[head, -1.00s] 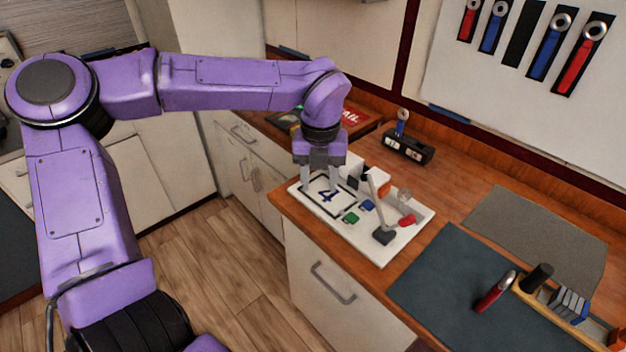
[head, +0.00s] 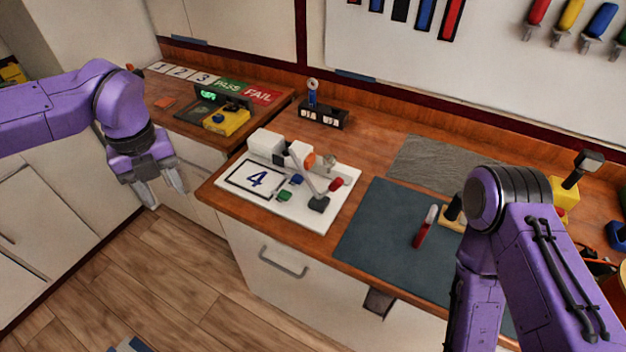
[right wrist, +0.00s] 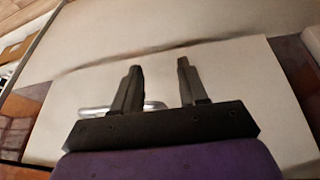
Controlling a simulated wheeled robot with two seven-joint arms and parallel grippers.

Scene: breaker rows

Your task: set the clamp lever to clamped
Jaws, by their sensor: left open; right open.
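A white board (head: 318,223) marked 4 lies at the front left of the wooden bench. On it a grey lever (head: 307,184) slants down to a dark block (head: 319,204). A short red-tipped handle (head: 336,184) stands beside it; I cannot tell for certain which is the clamp lever. My left gripper (head: 167,195) is open and empty, left of the board and apart from it, in front of the cabinets. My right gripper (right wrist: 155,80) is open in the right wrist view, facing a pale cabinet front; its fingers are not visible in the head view.
A blue-grey mat (head: 378,225) with a red-handled tool (head: 425,226) lies right of the board. A black box (head: 324,115) stands behind. A yellow device (head: 227,120) is on the left bench. A drawer handle (head: 283,262) sticks out below the board.

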